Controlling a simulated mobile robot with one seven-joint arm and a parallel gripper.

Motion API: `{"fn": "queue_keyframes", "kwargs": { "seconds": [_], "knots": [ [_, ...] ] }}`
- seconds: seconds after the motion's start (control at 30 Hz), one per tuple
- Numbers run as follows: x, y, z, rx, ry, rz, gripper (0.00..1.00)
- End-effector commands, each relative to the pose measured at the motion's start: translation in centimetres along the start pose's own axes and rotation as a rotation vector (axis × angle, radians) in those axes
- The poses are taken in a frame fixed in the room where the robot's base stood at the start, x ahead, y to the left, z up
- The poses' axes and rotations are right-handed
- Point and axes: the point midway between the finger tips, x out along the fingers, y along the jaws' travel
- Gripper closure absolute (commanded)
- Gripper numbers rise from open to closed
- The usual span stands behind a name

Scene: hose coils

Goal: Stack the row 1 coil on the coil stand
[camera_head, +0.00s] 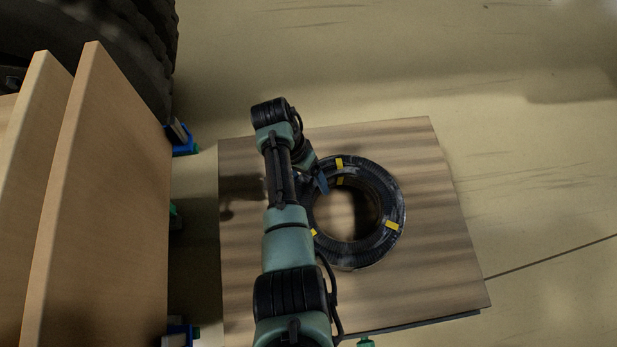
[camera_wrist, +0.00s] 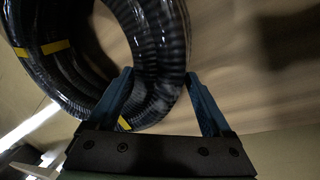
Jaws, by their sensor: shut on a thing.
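A black hose coil (camera_head: 396,195) with yellow tape bands is at the wooden coil stand (camera_head: 440,270), over the middle of its top. I cannot tell whether the coil rests on the top or hangs just above it. My gripper (camera_head: 320,183) is at the coil's upper left side, partly hidden by my arm. In the wrist view the coil (camera_wrist: 150,30) runs between the two blue fingers of my gripper (camera_wrist: 160,85), which is shut on the coil's ring. My arm hides part of the coil's left side in the head view.
Tall wooden panels (camera_head: 95,200) stand at the left, with a large dark tyre (camera_head: 130,50) behind them. Small blue and green pieces (camera_head: 183,138) sit in the gap between panels and stand. The floor (camera_head: 540,150) at the right is clear.

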Motion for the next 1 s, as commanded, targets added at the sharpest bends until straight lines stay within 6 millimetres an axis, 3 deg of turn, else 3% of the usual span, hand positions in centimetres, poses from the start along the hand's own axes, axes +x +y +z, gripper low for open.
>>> {"fn": "queue_keyframes", "kwargs": {
  "seconds": [1.0],
  "knots": [
    [0.78,-0.26,-0.14,0.001,0.004,0.002,1.00]
  ]
}}
